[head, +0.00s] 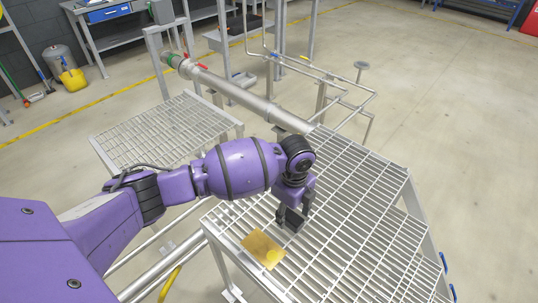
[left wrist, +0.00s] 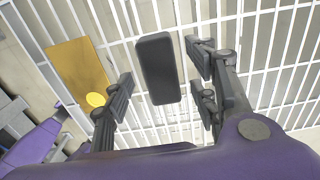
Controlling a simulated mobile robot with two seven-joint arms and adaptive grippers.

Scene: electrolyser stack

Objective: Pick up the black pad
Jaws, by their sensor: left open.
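The black pad (left wrist: 157,68) is a dark rounded rectangle lying on a white metal grating in the left wrist view. My left gripper (left wrist: 162,88) is open, with one finger to the left of the pad and the paired fingers to its right. Gaps show between the pad and the fingers, so nothing is held. In the head view my left gripper (head: 294,212) points down just above the grating table; its dark fingers and the pad are hard to tell apart there. My right gripper is not in view.
A yellow-brown plate (head: 263,249) with a round yellow spot lies on the grating table (head: 358,232), left of the gripper. It also shows in the left wrist view (left wrist: 78,68). A large pipe (head: 240,92) runs behind. The table's right side is clear.

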